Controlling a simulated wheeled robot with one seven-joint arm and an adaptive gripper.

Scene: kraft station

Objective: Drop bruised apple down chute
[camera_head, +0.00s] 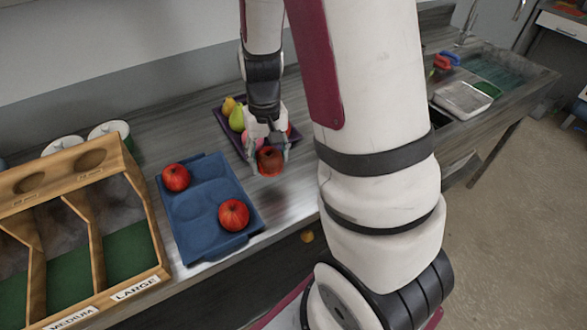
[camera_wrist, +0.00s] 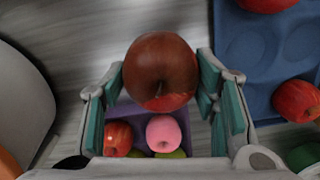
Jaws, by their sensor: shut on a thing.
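The bruised apple (camera_head: 270,160), red with a large brown patch, is between the fingers of my gripper (camera_head: 267,165), above the counter just right of the blue tray. In the wrist view my gripper (camera_wrist: 162,88) is shut on this apple (camera_wrist: 160,62), whose brown side faces the camera. I cannot make out a chute in either view; my arm hides part of the counter.
A blue tray (camera_head: 196,227) holds two red apples (camera_head: 176,177) (camera_head: 234,215). A purple tray (camera_head: 222,118) of fruit stands behind my gripper. A wooden sorter (camera_head: 151,240) is at left. A metal tray (camera_head: 463,99) lies at right.

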